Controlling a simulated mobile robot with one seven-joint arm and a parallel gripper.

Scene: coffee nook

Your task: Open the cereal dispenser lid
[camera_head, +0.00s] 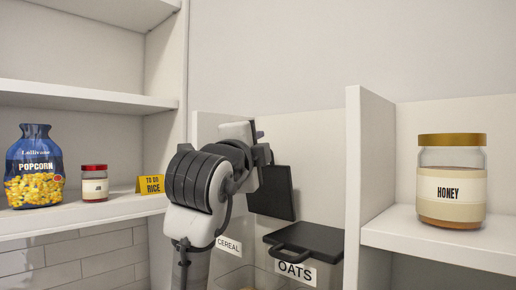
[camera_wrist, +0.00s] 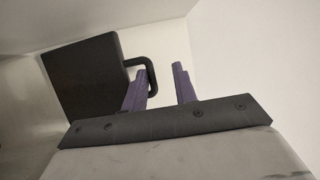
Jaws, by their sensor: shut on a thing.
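The cereal dispenser lid (camera_head: 275,195) is a dark flat panel that stands raised, nearly upright, behind the bin with the CEREAL label (camera_head: 229,246). In the wrist view the lid (camera_wrist: 85,75) fills the left side, with its black loop handle (camera_wrist: 151,66) sticking out to the right. My gripper (camera_wrist: 160,72) is shut on this handle, one purple finger inside the loop and the other outside it. In the head view my arm hides the fingers, the handle and part of the bin.
The OATS bin's dark lid (camera_head: 312,240) is closed, just right of the cereal bin. A white divider (camera_head: 368,180) and a honey jar (camera_head: 452,185) stand at the right.

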